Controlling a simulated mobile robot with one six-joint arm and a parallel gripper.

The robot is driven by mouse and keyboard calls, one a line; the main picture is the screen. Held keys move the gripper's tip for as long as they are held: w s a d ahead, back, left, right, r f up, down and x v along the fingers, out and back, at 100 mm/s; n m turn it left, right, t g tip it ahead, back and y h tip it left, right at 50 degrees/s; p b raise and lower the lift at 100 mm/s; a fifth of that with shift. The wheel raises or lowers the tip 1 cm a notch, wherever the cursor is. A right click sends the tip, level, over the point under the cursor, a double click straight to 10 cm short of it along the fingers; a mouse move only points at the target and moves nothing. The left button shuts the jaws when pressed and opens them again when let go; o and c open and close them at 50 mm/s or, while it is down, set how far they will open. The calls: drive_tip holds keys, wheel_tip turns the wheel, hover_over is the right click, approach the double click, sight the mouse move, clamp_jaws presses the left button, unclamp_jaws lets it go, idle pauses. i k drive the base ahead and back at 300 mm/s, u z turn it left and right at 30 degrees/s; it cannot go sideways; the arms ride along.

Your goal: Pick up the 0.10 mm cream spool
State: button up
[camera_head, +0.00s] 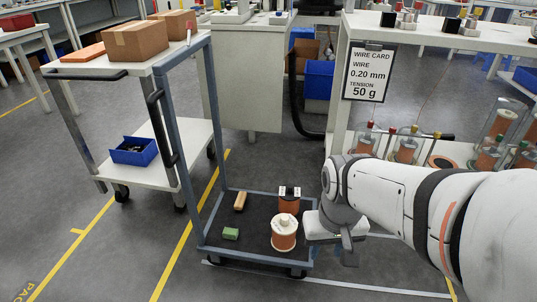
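A cream-flanged spool (283,240) wound with copper-orange wire stands upright on the dark deck of the low blue-framed cart (250,258). Its wire size cannot be read. A second spool with dark flanges (289,203) and similar wire stands just behind it. My gripper (349,255) hangs to the right of the cream spool, by the cart's right edge, apart from it. The finger opening is not clear from this angle, and no spool shows in it.
A green block (231,234) and a tan block (240,201) lie on the cart's left side. The cart's upright frame (187,140) stands at left. A wire card (368,74) reading 0.20 mm, 50 g hangs on the white shelf, where several spools stand.

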sight(284, 227)
drive_tip(key=z, duration=2.05)
drive_tip(key=k, duration=1.65)
drive_tip(key=u, duration=0.45)
drive_tip(key=i, duration=1.05)
drive_tip(key=u, duration=0.05)
